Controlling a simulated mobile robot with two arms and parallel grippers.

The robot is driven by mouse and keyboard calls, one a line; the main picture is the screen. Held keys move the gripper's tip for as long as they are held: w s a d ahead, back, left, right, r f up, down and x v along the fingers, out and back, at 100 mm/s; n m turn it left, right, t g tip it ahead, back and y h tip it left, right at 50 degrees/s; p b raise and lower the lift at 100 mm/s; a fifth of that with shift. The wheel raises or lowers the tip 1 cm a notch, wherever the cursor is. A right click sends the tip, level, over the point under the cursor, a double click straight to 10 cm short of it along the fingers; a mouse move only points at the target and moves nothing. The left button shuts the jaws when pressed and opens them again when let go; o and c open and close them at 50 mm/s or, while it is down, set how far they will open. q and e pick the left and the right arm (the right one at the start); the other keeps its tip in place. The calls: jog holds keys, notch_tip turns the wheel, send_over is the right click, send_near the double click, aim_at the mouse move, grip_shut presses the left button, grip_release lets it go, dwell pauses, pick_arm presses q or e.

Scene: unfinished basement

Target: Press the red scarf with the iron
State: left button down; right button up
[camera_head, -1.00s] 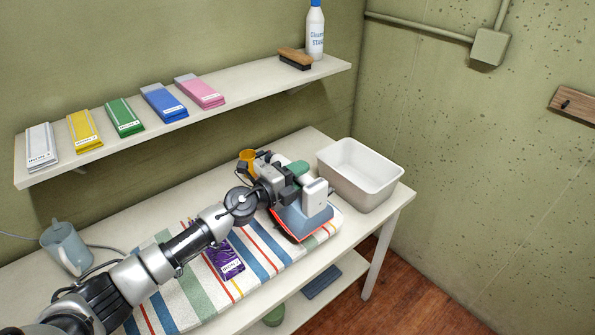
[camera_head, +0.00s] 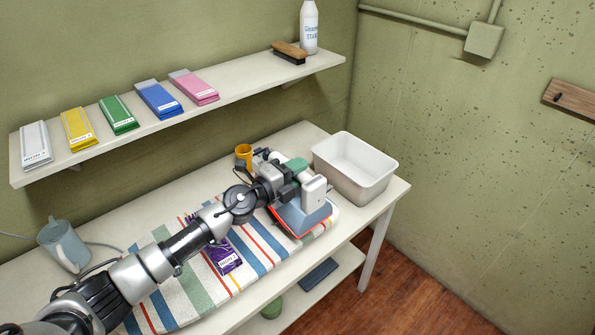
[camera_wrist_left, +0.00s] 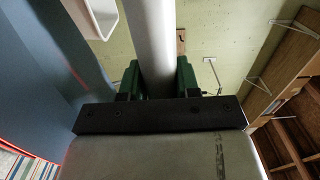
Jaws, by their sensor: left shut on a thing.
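My left gripper (camera_head: 290,180) is shut on the iron (camera_head: 303,216), at the right end of a striped cloth on the table. The iron has a blue-grey body and a thin red line along its lower edge. In the left wrist view its grey handle (camera_wrist_left: 155,50) is between green fingertips, with the blue-grey body (camera_wrist_left: 50,75) at left. I cannot tell whether the sole touches the cloth. No red scarf can be made out; the iron and arm hide part of the cloth. My right gripper is not in view.
The striped cloth (camera_head: 180,296) bears a purple packet (camera_head: 226,258), partly behind my arm. A white bin (camera_head: 375,190) stands close right of the iron, an orange mug (camera_head: 243,152) behind. A grey-blue jug (camera_head: 65,247) is at left. The wall shelf (camera_head: 240,92) holds several coloured packets.

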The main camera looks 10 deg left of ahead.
pick_arm(q)
jog(key=shift+w+a, duration=0.25)
jog(key=shift+a, duration=0.05)
jog(key=shift+w+a+b, duration=0.15)
jog(key=shift+a+b, duration=0.1)
jog(key=shift+b, duration=0.15)
jog(key=shift+a+r, duration=0.1)
dwell(0.6)
jog(key=shift+w+r, duration=0.1)
notch_tip(320, 180, up, 2)
jog(key=shift+w+p, duration=0.1)
jog(key=shift+p, duration=1.1)
notch_tip(320, 180, up, 2)
jog(key=shift+r+p, duration=0.1)
jog(key=shift+p, duration=0.95)
notch_tip(320, 180, up, 5)
jog(key=p, duration=0.5)
